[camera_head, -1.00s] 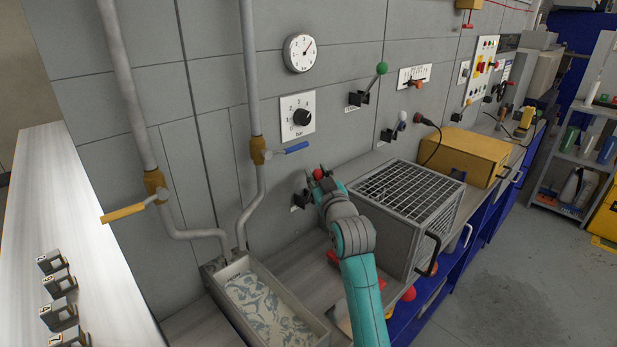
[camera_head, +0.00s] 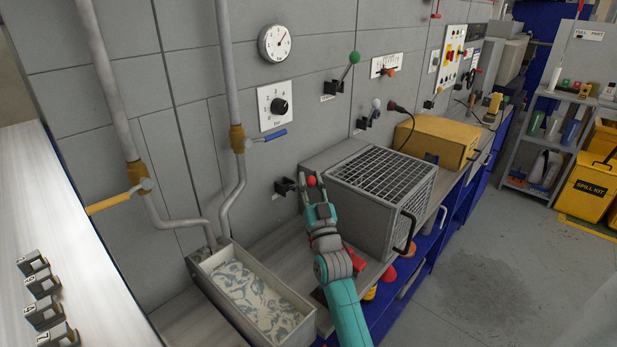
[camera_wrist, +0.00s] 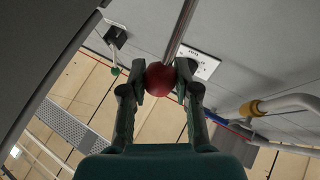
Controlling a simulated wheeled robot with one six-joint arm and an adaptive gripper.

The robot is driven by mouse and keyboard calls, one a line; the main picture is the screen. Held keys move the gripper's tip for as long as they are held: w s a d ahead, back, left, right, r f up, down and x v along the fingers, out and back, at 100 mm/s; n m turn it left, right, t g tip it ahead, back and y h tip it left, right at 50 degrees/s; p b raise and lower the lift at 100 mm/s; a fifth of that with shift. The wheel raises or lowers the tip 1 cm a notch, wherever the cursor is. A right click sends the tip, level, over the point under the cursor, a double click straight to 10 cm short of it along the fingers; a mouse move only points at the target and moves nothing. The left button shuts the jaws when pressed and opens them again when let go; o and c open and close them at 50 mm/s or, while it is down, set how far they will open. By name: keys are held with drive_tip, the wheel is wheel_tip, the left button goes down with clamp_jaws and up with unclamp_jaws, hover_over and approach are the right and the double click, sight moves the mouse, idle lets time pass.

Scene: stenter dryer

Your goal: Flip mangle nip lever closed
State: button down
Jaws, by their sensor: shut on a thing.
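The lever with a red ball knob (camera_head: 311,181) sticks out from a dark wall bracket (camera_head: 285,187) low on the grey panel. The knob stands out from the wall, only slightly higher than the bracket in the picture. My gripper (camera_head: 309,188) is shut on the red knob. In the wrist view the knob (camera_wrist: 160,78) sits between both fingertips, which touch its sides. Most of the lever's shaft is hidden, and its small label is too small to read.
A grey box with a mesh top (camera_head: 385,180) stands close to the right of my gripper. A trough of patterned liquid (camera_head: 305,319) is at lower left. A blue-handled valve (camera_head: 267,136) and green-knobbed lever (camera_head: 345,73) are above on the wall.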

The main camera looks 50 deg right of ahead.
drive_tip(key=shift+s+f+m+h, duration=0.1)
drive_tip(key=shift+f+m+h, duration=0.2)
drive_tip(key=shift+f, duration=0.05)
drive_tip(key=c, duration=0.8)
unclamp_jaws()
drive_tip(key=shift+s, duration=0.1)
drive_tip(key=s+a+f, duration=0.1)
drive_tip(key=s+a, duration=0.1)
drive_tip(key=s, duration=0.2)
drive_tip(key=s+a+f, duration=0.1)
drive_tip(key=s+a, duration=0.2)
drive_tip(key=s, duration=0.2)
drive_tip(key=s+a, duration=0.3)
drive_tip(key=s, duration=0.1)
drive_tip(key=shift+s+a+f, duration=0.2)
drive_tip(key=shift+s+f, duration=0.15)
drive_tip(key=shift+f, duration=0.05)
